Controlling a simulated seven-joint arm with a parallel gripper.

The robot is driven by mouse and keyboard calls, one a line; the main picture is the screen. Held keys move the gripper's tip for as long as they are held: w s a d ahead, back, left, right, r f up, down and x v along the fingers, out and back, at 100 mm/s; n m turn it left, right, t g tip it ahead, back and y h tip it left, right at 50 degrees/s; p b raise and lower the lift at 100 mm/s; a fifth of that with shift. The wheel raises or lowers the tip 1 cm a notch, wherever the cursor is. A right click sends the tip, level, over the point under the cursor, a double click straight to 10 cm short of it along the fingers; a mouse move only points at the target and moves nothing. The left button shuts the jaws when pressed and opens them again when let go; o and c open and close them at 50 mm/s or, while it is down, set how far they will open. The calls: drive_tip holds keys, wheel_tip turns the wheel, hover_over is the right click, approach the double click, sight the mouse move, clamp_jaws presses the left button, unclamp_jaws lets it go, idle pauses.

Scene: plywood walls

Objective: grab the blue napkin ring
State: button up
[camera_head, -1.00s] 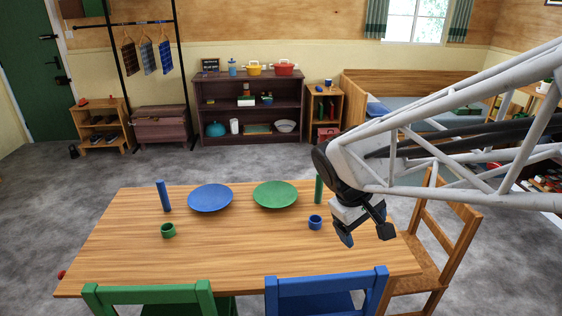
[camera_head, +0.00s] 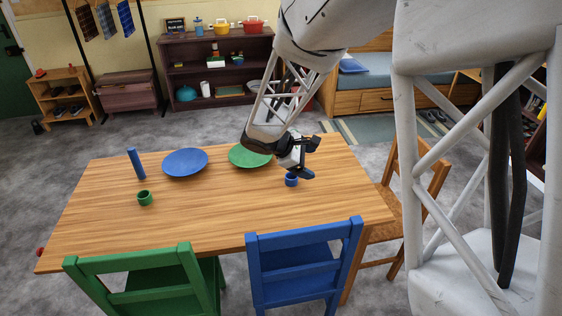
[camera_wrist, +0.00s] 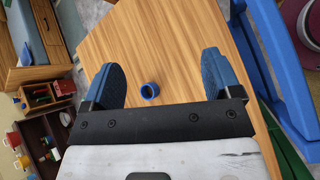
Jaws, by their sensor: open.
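The blue napkin ring (camera_head: 291,180) stands on the wooden table near its right end, partly hidden by my gripper in the head view. My gripper (camera_head: 308,159) is open and empty, above the table and close over the ring. In the wrist view the ring (camera_wrist: 149,91) lies between the two spread blue-padded fingers (camera_wrist: 160,80), nearer the left one. The ring looks apart from both fingers, with its opening showing.
A green plate (camera_head: 248,156), partly behind my arm, and a blue plate (camera_head: 185,162) lie on the table (camera_head: 220,205). A green ring (camera_head: 144,198) and a blue upright cylinder (camera_head: 136,163) stand at the left. Blue (camera_head: 303,262) and green (camera_head: 135,280) chairs line the near edge.

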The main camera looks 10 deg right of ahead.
drive_tip(key=w+a+f+n+t+h, duration=0.2)
drive_tip(key=w+f+n, duration=0.2)
drive_tip(key=w+f, duration=0.4)
drive_tip(key=n+t+h, duration=0.1)
drive_tip(key=n+t, duration=0.2)
drive_tip(key=n, duration=0.3)
approach(293, 176)
drive_tip(key=shift+s+d+r, duration=0.25)
drive_tip(key=shift+d+r, duration=0.25)
drive_tip(key=shift+d, duration=0.15)
drive_tip(key=shift+g, duration=0.3)
drive_tip(key=shift+x, duration=1.3)
drive_tip(key=shift+x, duration=2.6)
drive_tip(key=c, duration=1)
